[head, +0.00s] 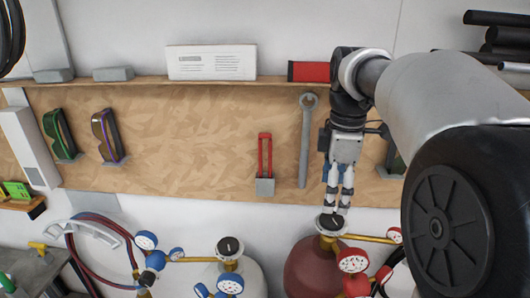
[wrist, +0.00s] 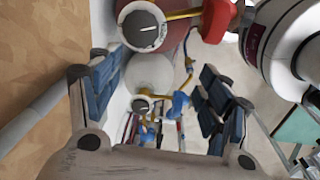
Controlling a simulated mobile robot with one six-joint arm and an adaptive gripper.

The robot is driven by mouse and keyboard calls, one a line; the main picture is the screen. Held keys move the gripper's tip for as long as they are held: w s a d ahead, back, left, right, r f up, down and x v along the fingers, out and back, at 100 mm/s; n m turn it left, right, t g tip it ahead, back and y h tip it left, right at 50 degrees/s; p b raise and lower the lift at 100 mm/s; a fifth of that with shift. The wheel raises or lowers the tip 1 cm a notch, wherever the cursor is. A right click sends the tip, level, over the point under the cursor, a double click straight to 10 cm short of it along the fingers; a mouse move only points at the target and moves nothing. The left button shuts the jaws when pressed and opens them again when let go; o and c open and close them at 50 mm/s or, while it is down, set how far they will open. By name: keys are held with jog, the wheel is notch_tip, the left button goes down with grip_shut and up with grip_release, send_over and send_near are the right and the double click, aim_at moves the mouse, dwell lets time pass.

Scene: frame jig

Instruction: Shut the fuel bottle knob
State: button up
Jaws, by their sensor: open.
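The dark red bottle (head: 312,266) stands low at right of centre in the head view, with a round black knob (head: 328,223) on its brass-coloured valve. In the wrist view that knob (wrist: 142,30), black with a white line across it and a pale rim, shows at the top, beside the red bottle body (wrist: 180,42). My gripper (head: 337,208) points down just above the knob in the head view; its fingertips overlap the knob's upper edge. In the wrist view the blue-padded fingers of my gripper (wrist: 158,75) are spread with nothing between them. Contact with the knob cannot be told.
A grey-white bottle (head: 245,275) with a similar knob (head: 229,248) stands to the left. Gauges (head: 353,260) and hoses (head: 85,255) crowd around both bottles. A wooden panel behind carries a wrench (head: 305,145) and a red-handled tool (head: 265,165), close to my arm.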

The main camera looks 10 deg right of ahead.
aim_at(332, 218)
jog(key=w+d+n+p, duration=0.1)
jog(key=w+d+n, duration=0.2)
jog(key=w, duration=0.1)
jog(key=shift+g, duration=0.4)
notch_tip(332, 218, down, 11)
jog(key=b, duration=0.2)
jog(key=shift+s+f+b, duration=0.1)
jog(key=shift+f+b, duration=0.05)
jog(key=shift+b, duration=0.15)
jog(key=c, duration=1.1)
jog(key=shift+o, duration=0.2)
